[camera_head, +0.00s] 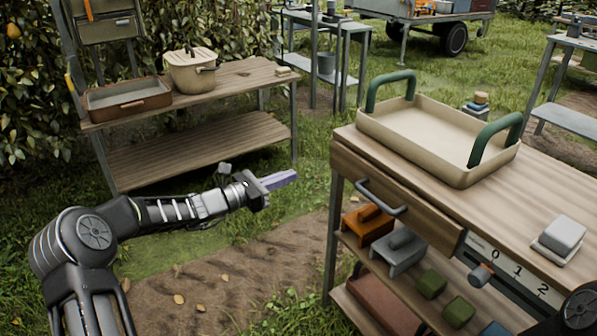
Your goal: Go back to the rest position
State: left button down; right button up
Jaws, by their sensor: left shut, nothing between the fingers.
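My left arm comes in from the left, bent at the elbow. My left gripper (279,180) has purple-grey fingers and is shut and empty. It hangs over the dirt and grass, left of the wooden workbench (450,215) and apart from it. At the lower right edge a dark round part shows, which may be part of my right arm. My right gripper is not in view.
A beige tray (400,150) with green handles stands on the workbench. A grey block (562,235) sits at the bench's right. A closed drawer (395,200) has a grey handle. A wooden shelf table (200,100) with a pot (192,75) and a brown tray (128,103) stands behind left.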

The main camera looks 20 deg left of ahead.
pick_arm(q)
jog(key=shift+s, duration=0.1)
dwell(0.4)
jog(key=s+d+f+m+g+y, duration=0.1)
jog(key=s+f+m+g+y, duration=0.25)
jog(key=f, duration=0.75)
jog(key=s+d+f+m+g+y, duration=0.15)
jog(key=s+f+m+g, duration=0.35)
jog(key=f, duration=0.7)
jog(key=s+d+f+m+g+y, duration=0.1)
jog(key=s+d+f+m, duration=0.3)
jog(key=s, duration=0.3)
jog(key=s+d+f+m+g+y, duration=0.1)
jog(key=s+f+m, duration=0.2)
jog(key=s+f, duration=0.25)
jog(key=s+d+f+m+y, duration=0.1)
jog(key=s+d+f+m, duration=0.25)
jog(key=s, duration=0.45)
jog(key=s+d+f+m+g, duration=0.1)
jog(key=s+d+m, duration=0.2)
jog(key=s, duration=0.4)
jog(key=s+d+f+m+g, duration=0.1)
jog(key=s+d+m+g, duration=0.1)
jog(key=s+d+m, duration=0.3)
notch_tip(320, 180, up, 18)
jog(key=s+p, duration=0.1)
jog(key=p, duration=1.7)
jog(key=shift+s+a+r+n+h, duration=0.2)
jog(key=shift+s+a+n+h, duration=0.1)
jog(key=shift+s+n, duration=0.1)
